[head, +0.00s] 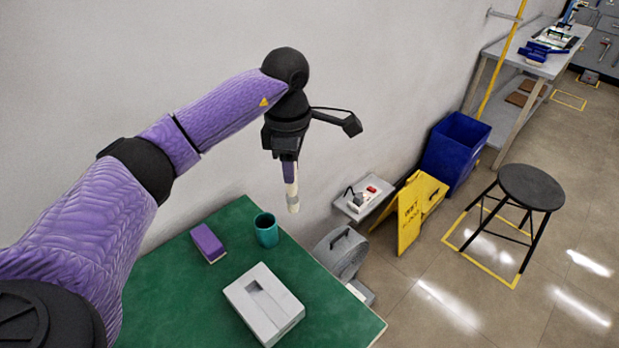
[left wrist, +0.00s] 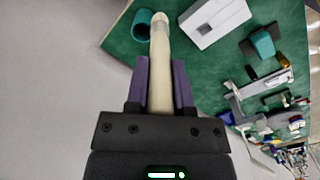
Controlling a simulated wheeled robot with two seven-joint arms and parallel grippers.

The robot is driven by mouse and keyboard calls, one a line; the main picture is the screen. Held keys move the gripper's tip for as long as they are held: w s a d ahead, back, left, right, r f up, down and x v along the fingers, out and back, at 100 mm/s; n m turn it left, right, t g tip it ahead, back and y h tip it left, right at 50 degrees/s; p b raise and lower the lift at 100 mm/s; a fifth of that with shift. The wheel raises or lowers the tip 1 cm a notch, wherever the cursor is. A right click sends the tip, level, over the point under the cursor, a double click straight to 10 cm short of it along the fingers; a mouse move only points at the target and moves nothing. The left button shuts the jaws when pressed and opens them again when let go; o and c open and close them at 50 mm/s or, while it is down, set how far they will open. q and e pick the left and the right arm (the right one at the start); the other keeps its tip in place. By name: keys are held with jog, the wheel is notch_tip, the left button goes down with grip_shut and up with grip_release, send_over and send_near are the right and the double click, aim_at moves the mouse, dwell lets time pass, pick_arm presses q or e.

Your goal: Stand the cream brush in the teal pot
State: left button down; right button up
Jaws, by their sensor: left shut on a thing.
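The cream brush (head: 292,190) hangs nearly upright from my left gripper (head: 289,172), which is shut on it. In the left wrist view the brush (left wrist: 160,62) runs out between the purple fingers of the gripper (left wrist: 160,85), its far end overlapping the edge of the pot in the picture. The teal pot (head: 266,231) stands open and upright on the green table near its far edge. It also shows in the left wrist view (left wrist: 141,27). In the head view the brush is above and right of the pot, apart from it. My right gripper is not in view.
On the green table (head: 190,300), a purple block (head: 208,243) lies left of the pot and a grey box with a slot (head: 264,303) lies in front. A wall runs behind. A yellow floor sign (head: 409,215), blue bin (head: 455,150) and stool (head: 530,188) stand right.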

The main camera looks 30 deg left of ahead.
pick_arm(q)
jog(key=a+n, duration=0.8)
jog(key=n, duration=0.4)
notch_tip(320, 180, down, 13)
jog(key=b, duration=0.8)
jog(key=shift+n, duration=0.4)
jog(key=shift+c, duration=2)
grip_release()
jog(key=shift+w+a+f, duration=0.1)
notch_tip(320, 180, up, 10)
jog(key=p, duration=0.2)
